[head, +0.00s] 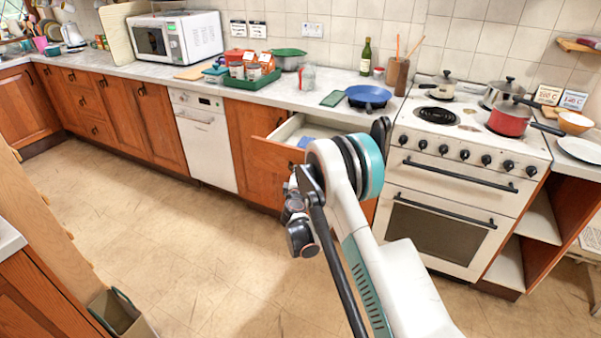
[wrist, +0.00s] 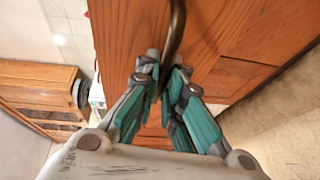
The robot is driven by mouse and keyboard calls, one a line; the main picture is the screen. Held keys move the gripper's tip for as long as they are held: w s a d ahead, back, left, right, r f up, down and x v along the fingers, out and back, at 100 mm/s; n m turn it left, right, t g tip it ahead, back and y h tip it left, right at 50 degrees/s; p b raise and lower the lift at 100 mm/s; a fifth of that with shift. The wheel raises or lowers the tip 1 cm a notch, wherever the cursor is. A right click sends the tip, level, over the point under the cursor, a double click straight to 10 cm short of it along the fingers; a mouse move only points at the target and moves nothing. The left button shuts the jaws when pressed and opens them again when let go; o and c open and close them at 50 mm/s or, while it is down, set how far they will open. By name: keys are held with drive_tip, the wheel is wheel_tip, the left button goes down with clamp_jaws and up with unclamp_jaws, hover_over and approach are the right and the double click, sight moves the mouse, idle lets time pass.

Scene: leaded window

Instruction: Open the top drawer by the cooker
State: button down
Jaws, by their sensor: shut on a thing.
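The top drawer (head: 267,155) left of the cooker (head: 455,165) has an orange-brown wooden front and stands pulled out, its pale inside showing. Something blue shows in it beside my arm. In the wrist view, the wooden drawer front (wrist: 225,35) fills the upper part, with a dark curved metal handle (wrist: 176,30) on it. My gripper (wrist: 165,78) is shut on this handle, its teal-padded fingers on either side of it.
The worktop (head: 335,82) above holds a green tray (head: 252,82), a blue pan (head: 368,95) and a wooden utensil pot (head: 397,75). The white cooker carries several pots. Floor (head: 180,220) is clear left of my arm; a bin (head: 122,312) stands at lower left.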

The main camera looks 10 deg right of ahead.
drive_tip(key=c, duration=2)
unclamp_jaws()
drive_tip(key=shift+o, duration=0.2)
drive_tip(key=v, duration=0.7)
drive_tip(key=shift+s, duration=0.25)
drive_tip(key=shift+r, duration=0.1)
